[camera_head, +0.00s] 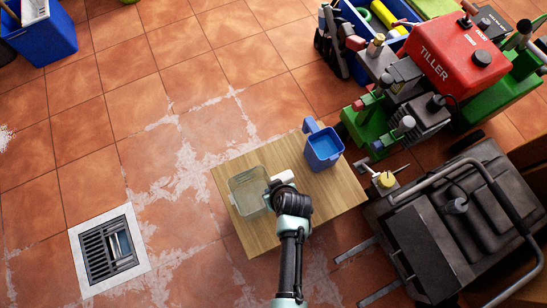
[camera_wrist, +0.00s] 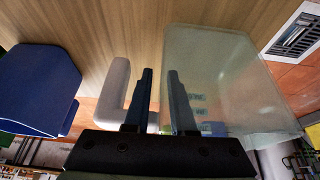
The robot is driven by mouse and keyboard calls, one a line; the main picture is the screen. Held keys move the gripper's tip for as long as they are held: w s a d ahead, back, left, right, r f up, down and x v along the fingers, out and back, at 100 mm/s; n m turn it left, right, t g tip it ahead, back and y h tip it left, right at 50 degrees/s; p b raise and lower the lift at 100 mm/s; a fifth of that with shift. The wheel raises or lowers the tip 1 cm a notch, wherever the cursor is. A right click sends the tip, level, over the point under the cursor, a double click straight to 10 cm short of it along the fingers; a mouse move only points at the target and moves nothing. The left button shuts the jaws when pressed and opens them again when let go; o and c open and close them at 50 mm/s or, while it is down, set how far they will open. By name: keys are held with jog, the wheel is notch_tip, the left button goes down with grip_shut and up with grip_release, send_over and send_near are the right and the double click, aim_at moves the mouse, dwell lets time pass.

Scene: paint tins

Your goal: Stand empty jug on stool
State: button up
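A clear jug (camera_head: 247,193) with a white handle (camera_head: 284,177) stands on a wooden top (camera_head: 237,235), seemingly the stool's. It looks empty. A blue jug (camera_head: 323,147) stands apart on the same top, with lighter blue inside. My gripper (camera_head: 277,190) is at the clear jug's handle side. In the wrist view my fingers (camera_wrist: 161,88) are a small gap apart, with nothing clearly pinched. The white handle (camera_wrist: 117,90) is left of them and the clear jug wall (camera_wrist: 225,80) is right. The blue jug (camera_wrist: 38,90) is far left. Whether the fingers touch the clear jug cannot be told.
A red tiller (camera_head: 455,55) on green parts and a dark metal cart (camera_head: 440,235) crowd the right. A yellow-topped item (camera_head: 387,180) is beside the wooden top. A floor drain (camera_head: 108,250) and blue bin (camera_head: 45,38) are left. The tiled floor between is clear.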

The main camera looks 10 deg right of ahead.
jog(key=shift+o, duration=0.4)
jog(key=shift+r, duration=0.1)
jog(key=shift+r, duration=0.2)
jog(key=p+v, duration=0.4)
jog(key=v, duration=0.7)
jog(key=w+r+t+h, duration=0.1)
jog(key=w+r+t, duration=0.2)
jog(key=w+r, duration=0.65)
jog(key=w+r+m+t, duration=0.1)
jog(key=w+r+t, duration=0.35)
jog(key=r, duration=1.05)
jog(key=w+r+t+h, duration=0.1)
jog(key=w+r+t, duration=0.2)
jog(key=w+r, duration=0.7)
jog(key=s+a+r+m+t, duration=0.1)
jog(key=s+r+t, duration=0.2)
jog(key=r, duration=1)
jog(key=s+a+r+t, duration=0.15)
jog(key=r+t, duration=0.25)
jog(key=r, duration=0.9)
jog(key=s+a+r+t, duration=0.1)
jog(key=s+r+t, duration=0.1)
jog(key=s+r, duration=0.3)
jog(key=s+a+r+m+t, duration=0.1)
jog(key=s+r+t, duration=0.2)
jog(key=s+r, duration=0.3)
notch_tip(320, 180, up, 5)
jog(key=shift+s+r+m+y, duration=0.2)
jog(key=shift+m+y, duration=0.1)
